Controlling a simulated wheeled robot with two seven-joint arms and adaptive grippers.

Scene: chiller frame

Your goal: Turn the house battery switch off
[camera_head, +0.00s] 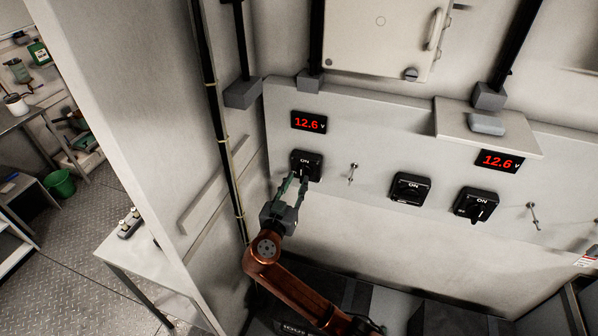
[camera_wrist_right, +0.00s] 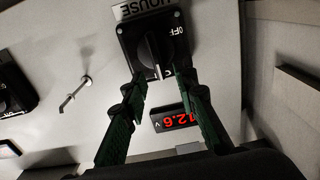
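The house battery switch (camera_head: 306,165) is the leftmost black rotary switch on the pale panel, below a red 12.6 V display. In the right wrist view the switch (camera_wrist_right: 152,45) shows upside down, with a HOUSE label and OFF marked at one side. Its black knob (camera_wrist_right: 150,52) points toward the display side, where the head view shows ON. My right gripper (camera_head: 293,184) is at the switch. In the wrist view its green fingers (camera_wrist_right: 161,80) are apart, with tips at the near edge of the switch; contact with the knob cannot be told. My left gripper is out of view.
The red display (camera_head: 309,122) is just above the house switch. A small metal toggle (camera_head: 352,173) and two more rotary switches (camera_head: 410,189) (camera_head: 474,205) are to the right. A black vertical conduit (camera_head: 222,120) runs left of the panel. Open space lies before the panel.

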